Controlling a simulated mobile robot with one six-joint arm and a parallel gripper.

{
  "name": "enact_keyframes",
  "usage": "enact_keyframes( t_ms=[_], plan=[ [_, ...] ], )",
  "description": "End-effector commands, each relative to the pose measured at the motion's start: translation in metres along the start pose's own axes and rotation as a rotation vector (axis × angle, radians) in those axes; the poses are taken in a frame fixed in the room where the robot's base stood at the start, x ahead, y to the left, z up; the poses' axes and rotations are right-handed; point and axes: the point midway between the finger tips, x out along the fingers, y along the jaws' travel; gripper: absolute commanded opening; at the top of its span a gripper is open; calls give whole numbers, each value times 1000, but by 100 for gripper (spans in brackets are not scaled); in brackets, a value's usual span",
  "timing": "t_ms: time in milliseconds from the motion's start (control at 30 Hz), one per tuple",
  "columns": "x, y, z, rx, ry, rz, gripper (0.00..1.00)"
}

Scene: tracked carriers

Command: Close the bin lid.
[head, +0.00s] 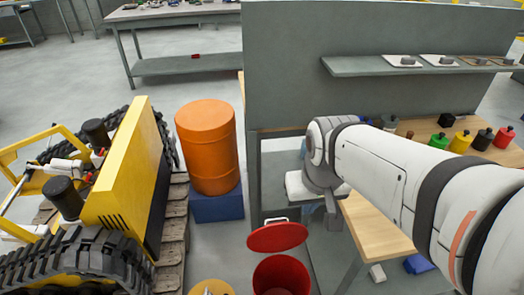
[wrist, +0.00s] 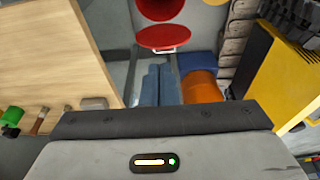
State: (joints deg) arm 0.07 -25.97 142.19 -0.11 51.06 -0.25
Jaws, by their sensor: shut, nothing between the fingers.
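The red bin (head: 281,280) stands on the floor at the bottom middle of the head view, its dark inside visible. Its red lid (head: 277,237) is open, swung back on the far side, with a pale handle (head: 275,220) at its far edge. In the wrist view the lid (wrist: 163,36) is at upper middle, with the bin (wrist: 160,8) beyond it, cut by the frame edge. My gripper (wrist: 159,68) is shut and empty, its two blue-grey fingers side by side. In the picture its tips lie just below the lid's handle; they appear apart from it.
An orange barrel (head: 208,145) on a blue block (head: 217,207) stands left of the bin. A yellow tracked carrier (head: 130,175) is farther left. A wooden table (head: 372,222) and a grey panel (head: 283,65) are close to my arm. Bare floor lies between barrel and table.

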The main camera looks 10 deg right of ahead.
Motion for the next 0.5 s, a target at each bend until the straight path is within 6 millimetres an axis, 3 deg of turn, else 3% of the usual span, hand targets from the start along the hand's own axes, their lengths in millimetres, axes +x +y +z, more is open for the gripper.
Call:
enact_keyframes(
  t_ms=[167, 267, 500],
  plan=[
    [58, -2, -40, -10, -9, -3, 0],
    [104, -2, -75, -10, -12, -4, 0],
    [230, -1, -154, -11, -14, -6, 0]
  ],
)
